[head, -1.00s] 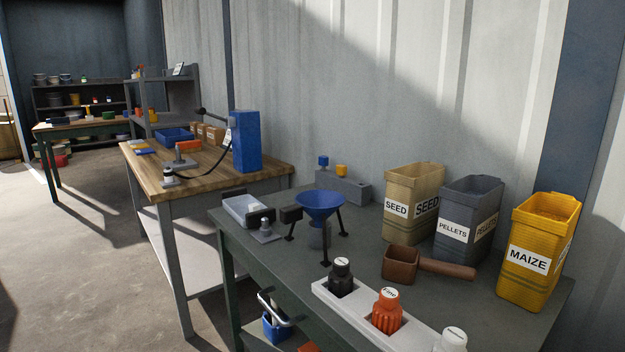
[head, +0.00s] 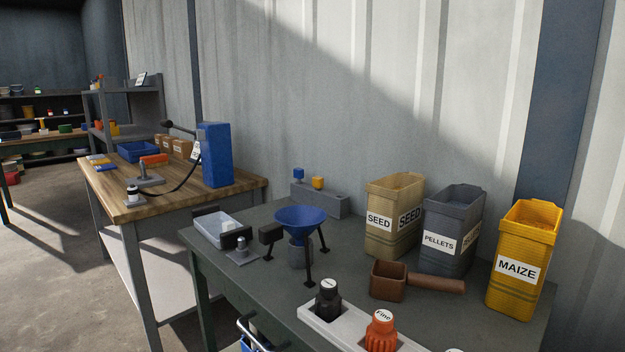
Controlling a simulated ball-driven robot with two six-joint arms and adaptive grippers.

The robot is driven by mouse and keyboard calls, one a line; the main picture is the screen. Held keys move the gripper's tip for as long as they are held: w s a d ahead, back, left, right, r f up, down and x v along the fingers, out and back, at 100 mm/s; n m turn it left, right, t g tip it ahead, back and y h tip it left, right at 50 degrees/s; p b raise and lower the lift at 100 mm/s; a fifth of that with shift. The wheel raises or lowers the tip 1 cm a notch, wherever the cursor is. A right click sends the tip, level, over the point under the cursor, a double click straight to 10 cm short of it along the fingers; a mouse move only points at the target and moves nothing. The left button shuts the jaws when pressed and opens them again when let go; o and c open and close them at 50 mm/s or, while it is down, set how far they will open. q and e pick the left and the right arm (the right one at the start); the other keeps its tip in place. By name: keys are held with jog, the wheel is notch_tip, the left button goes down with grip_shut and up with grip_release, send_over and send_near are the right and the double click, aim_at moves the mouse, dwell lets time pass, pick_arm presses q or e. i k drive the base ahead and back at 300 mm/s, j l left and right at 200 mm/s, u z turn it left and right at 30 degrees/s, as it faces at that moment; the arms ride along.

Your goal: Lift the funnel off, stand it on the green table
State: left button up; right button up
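The blue funnel (head: 301,219) stands upright on dark legs in the head view, on the green table (head: 255,292) left of its middle. A dark block (head: 270,233) sits at the funnel's left side and looks like a grip. A grey jar-like thing (head: 301,253) is below the funnel, between the legs. The funnel's spout is hidden, so I cannot tell whether it reaches into the jar. Neither of my grippers is in view.
A clear tray (head: 213,230) and small grey weight-like piece (head: 242,253) lie left of the funnel. A brown scoop (head: 388,282), a white rack (head: 345,335) with bottles, and seed (head: 394,215), pellets (head: 451,228) and maize (head: 523,258) bins stand to the right.

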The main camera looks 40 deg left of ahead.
aim_at(272, 220)
jog(key=j+z, duration=0.15)
jog(key=j, duration=0.3)
jog(key=k+j+z, duration=0.1)
jog(key=j, duration=0.3)
jog(key=k+j+z, duration=0.15)
jog(key=j, duration=0.25)
jog(key=k+j+z, duration=0.15)
jog(key=j, duration=0.3)
